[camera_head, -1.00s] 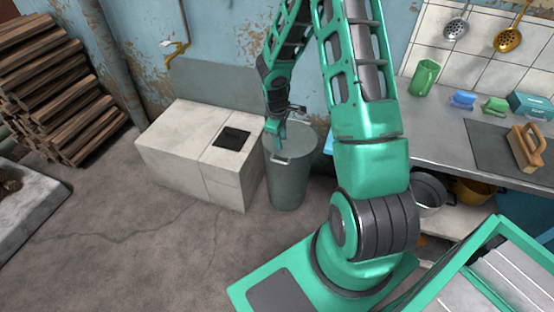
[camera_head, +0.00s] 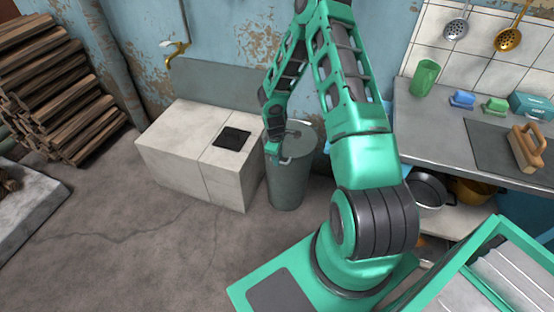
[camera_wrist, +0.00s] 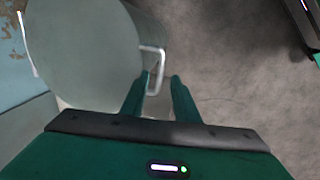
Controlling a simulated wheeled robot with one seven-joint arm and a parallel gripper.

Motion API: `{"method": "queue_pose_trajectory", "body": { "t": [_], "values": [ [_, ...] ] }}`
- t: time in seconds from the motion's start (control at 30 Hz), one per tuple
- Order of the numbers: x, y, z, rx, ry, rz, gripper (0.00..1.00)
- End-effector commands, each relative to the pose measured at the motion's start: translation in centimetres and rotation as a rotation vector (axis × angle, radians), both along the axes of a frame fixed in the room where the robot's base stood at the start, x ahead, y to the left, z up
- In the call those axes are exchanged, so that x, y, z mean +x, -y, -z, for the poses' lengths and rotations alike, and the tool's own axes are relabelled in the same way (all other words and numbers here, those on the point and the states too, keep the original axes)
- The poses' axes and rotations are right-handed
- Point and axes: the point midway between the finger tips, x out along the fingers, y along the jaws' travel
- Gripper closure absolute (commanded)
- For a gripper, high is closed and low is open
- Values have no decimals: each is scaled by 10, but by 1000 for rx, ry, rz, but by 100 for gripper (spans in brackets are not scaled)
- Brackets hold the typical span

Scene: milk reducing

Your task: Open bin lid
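The bin (camera_head: 289,188) is a grey cylinder standing on the floor beside a white block. Its round grey lid (camera_head: 304,137) appears closed in the head view. The lid also fills the upper left of the wrist view (camera_wrist: 80,45). A pale loop handle (camera_wrist: 153,50) sticks out at the lid's edge in the wrist view. My gripper (camera_wrist: 161,75) is open, its two green fingers apart, with part of the handle showing between the fingertips. I cannot tell whether they touch it. In the head view my gripper (camera_head: 274,151) is small and dark at the bin's near left rim.
The white block (camera_head: 205,150) with a dark square recess stands close to the bin's left. A metal counter (camera_head: 430,125) with a green cup (camera_head: 424,77) is on the right. Stacked logs (camera_head: 55,90) stand far left. The floor in front is clear.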

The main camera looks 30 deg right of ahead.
Motion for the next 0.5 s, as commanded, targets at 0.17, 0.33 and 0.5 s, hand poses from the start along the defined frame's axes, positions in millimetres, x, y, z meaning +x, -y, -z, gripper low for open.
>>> {"method": "queue_pose_trajectory", "body": {
  "t": [0.17,0.33,0.5],
  "values": [
    [1,2,11,0,-1,1,72],
    [1,2,12,0,0,1,72],
    [1,2,12,0,0,1,77]
  ]
}}
